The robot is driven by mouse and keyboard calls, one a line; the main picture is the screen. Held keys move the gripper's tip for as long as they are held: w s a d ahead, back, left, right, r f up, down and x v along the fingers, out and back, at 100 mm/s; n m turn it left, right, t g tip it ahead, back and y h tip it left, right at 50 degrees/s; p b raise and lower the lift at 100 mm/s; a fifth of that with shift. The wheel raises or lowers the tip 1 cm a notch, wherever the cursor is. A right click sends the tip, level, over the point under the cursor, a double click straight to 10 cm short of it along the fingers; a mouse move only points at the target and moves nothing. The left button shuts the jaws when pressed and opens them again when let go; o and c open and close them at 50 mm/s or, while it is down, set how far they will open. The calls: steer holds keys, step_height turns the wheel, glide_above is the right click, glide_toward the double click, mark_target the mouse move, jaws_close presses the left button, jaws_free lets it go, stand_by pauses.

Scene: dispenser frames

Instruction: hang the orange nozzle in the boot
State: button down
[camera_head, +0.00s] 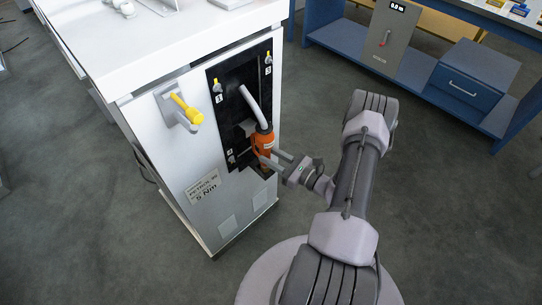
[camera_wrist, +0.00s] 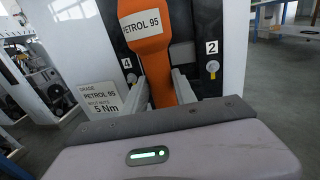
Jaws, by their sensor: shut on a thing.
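The orange nozzle (camera_head: 263,141) is at the lower right of the black recessed panel (camera_head: 228,82) on the white dispenser's front. A curved grey tube runs up and left from its top. In the wrist view the nozzle (camera_wrist: 148,45) stands nearly upright and carries a "PETROL 95" label. My gripper (camera_head: 267,159) reaches in from the right and is shut on the nozzle's lower part. In the wrist view its fingers (camera_wrist: 163,90) are on either side of the orange body. The boot is not clearly visible; I cannot tell whether the nozzle touches or sits in it.
Numbered fasteners sit at the panel's corners; number 2 (camera_wrist: 212,67) is right of the nozzle. A "PETROL 95, 5 Nm" plate (camera_head: 203,187) is below. A blue bench (camera_head: 430,75) stands back right. Floor between is clear.

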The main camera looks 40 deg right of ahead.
steer(key=shift+f, duration=0.15)
steer(key=c, duration=0.9)
jaws_free()
steer(key=p+v, duration=0.4)
steer(key=v, duration=1.3)
steer(key=shift+s, duration=0.25)
